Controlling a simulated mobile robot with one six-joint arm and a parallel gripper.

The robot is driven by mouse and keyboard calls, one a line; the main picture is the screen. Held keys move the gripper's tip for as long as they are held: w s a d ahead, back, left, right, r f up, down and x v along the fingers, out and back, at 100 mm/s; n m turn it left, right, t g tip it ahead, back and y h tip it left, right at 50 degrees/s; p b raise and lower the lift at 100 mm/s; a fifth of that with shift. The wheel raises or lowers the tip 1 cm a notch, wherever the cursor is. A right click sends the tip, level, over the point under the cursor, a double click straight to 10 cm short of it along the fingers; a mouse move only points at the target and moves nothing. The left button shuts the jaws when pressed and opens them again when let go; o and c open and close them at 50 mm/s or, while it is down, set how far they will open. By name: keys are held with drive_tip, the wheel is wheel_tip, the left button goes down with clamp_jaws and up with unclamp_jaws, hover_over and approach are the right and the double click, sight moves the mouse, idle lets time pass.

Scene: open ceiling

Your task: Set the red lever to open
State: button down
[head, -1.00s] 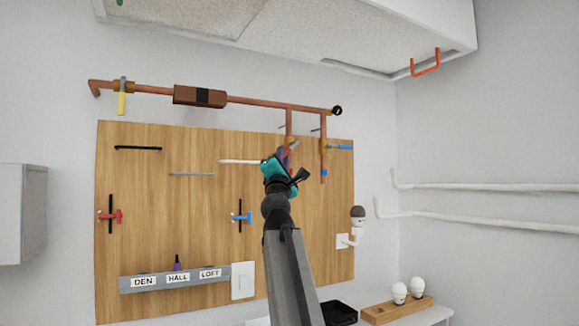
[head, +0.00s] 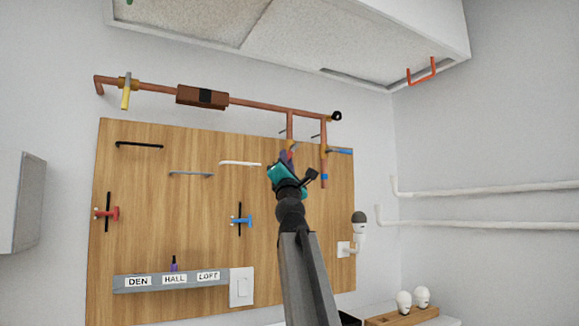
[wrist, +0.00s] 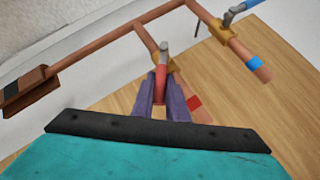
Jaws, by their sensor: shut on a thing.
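The red lever (wrist: 161,76) has a grey metal stem and sits on a brass valve on the left of two short copper branch pipes. My gripper (wrist: 162,98), with purple fingers and a teal body, is shut on the red lever's grip. In the wrist view the lever points down toward me, at an angle to its branch pipe. A red band (wrist: 195,103) marks that pipe below the valve. In the head view my gripper (head: 286,158) covers most of the lever, and its angle there is hard to tell.
A blue lever (head: 339,151) sits on the right branch pipe, close beside my gripper. A yellow lever (head: 126,98) hangs at the pipe's left end. The wooden board (head: 200,245) carries hooks, red and blue fittings, and a labelled rail. A ceiling panel edge is above.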

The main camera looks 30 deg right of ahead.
drive_tip(key=shift+d, duration=0.1)
idle(0.3)
drive_tip(key=c, duration=1.8)
unclamp_jaws()
drive_tip(key=shift+o, duration=0.2)
